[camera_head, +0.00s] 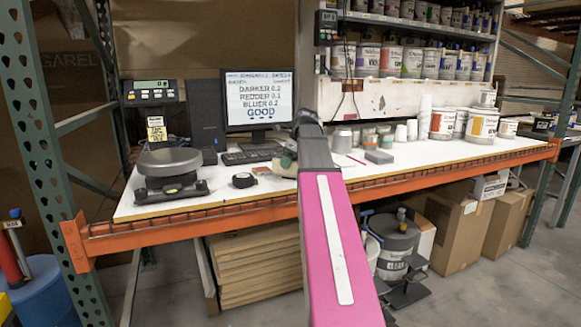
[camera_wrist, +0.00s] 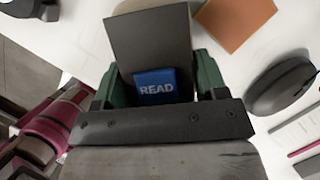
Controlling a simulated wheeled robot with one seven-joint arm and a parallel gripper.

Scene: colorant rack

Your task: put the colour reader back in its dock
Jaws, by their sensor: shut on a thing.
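The colour reader (camera_wrist: 149,45) is a dark, flat-faced block with a blue READ label, filling the middle of the wrist view. My gripper (camera_wrist: 163,82) has its green fingers on either side of it and is shut on it. In the head view my arm covers most of the gripper (camera_head: 287,161) and the reader, just above the white bench. I cannot pick out the dock for certain. A black rounded piece (camera_wrist: 283,86) lies to the right in the wrist view, and I cannot tell what it is.
The white bench (camera_head: 225,192) holds a scale (camera_head: 169,161), a black tape-measure-like item (camera_head: 243,180), a keyboard (camera_head: 252,155) and a grey block (camera_head: 379,156). A brown card (camera_wrist: 234,20) lies near the reader. Cups and paint tins (camera_head: 482,126) stand at right. The monitor (camera_head: 259,99) reads GOOD.

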